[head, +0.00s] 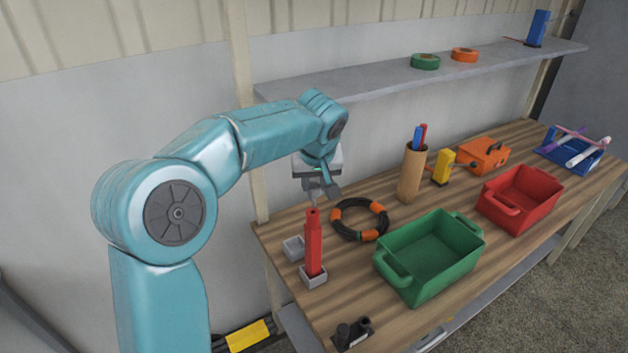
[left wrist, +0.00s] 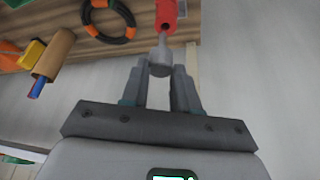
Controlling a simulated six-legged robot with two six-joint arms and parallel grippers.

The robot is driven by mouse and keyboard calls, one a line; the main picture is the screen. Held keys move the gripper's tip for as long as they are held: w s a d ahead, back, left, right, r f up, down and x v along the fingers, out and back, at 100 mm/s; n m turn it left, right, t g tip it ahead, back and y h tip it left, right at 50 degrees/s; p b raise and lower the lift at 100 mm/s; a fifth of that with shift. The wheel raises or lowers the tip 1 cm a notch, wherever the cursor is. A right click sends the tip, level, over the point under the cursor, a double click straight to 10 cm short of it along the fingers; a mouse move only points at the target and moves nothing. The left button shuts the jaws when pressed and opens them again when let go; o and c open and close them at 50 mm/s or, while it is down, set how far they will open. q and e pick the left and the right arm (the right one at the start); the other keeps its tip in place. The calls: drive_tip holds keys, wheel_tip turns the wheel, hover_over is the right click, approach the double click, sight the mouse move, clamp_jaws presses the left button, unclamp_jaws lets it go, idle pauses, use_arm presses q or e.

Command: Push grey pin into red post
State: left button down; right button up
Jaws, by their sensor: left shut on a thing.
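The red post (head: 314,245) stands upright in a small grey square base at the bench's left end. Its upper part also shows at the top of the left wrist view (left wrist: 167,14). My left gripper (head: 321,190) is just above the post's top, beside the wall. In the left wrist view its fingers (left wrist: 161,80) are shut on the grey pin (left wrist: 160,58), whose narrow end points at the post. The pin's tip appears at or very near the post; I cannot tell how far it is in. My right gripper is not in view.
An empty grey holder (head: 293,248) sits left of the post. A black and orange hose ring (head: 345,233) lies to its right, with a green crate (head: 425,295) beyond. A black fitting (head: 352,331) lies near the front edge. A shelf (head: 350,84) runs above.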

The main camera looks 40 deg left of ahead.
sight(314, 198)
use_arm(q)
drive_tip(key=shift+s, duration=0.1)
idle(0.4)
drive_tip(key=shift+f, duration=0.1)
drive_tip(key=shift+f+b, duration=0.3)
drive_tip(key=shift+b, duration=0.15)
drive_tip(key=shift+f, duration=0.15)
drive_tip(key=shift+f+b, duration=0.35)
drive_tip(key=shift+b, duration=0.15)
drive_tip(key=shift+f, duration=0.3)
drive_tip(key=shift+f+b, duration=1.35)
drive_tip(key=shift+b, duration=0.15)
